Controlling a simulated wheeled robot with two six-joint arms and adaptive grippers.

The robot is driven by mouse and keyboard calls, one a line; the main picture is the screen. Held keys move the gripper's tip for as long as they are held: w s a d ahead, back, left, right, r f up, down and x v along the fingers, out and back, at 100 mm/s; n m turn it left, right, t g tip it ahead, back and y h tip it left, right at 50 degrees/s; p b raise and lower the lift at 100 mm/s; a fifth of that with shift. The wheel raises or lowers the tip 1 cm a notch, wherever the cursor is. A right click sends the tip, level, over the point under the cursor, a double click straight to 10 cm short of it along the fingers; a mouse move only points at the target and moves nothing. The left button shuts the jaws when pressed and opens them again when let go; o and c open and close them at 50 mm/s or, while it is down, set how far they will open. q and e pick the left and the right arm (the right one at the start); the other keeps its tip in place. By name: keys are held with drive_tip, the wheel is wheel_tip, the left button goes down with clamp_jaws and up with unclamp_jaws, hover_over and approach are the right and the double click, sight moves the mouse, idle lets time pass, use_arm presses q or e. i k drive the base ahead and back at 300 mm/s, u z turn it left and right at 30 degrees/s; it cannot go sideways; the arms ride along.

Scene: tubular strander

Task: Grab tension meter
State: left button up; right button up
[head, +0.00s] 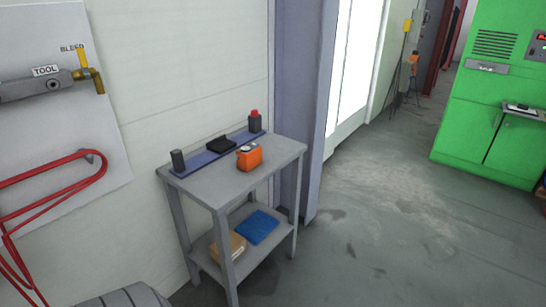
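An orange device (249,157) with a light round top stands on the grey table (222,185), near the middle of its top. It looks like the tension meter, though it is too small to read any marking. Nothing touches it except the table. Neither of my grippers shows in the head view.
Behind it lie a blue strip (202,159), a dark cylinder (178,161), a black block (221,145) and a red-topped dark item (255,121). The lower shelf holds a blue item (256,226) and a brown box (228,247). Floor right of the table is clear.

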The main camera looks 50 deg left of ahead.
sight(250, 156)
drive_tip(key=z, duration=0.1)
drive_tip(key=i, duration=2.6)
drive_tip(key=u, duration=1.6)
drive_tip(key=i, duration=0.8)
drive_tip(key=u, duration=1.05)
drive_tip(key=i, duration=0.2)
drive_tip(key=u, duration=0.1)
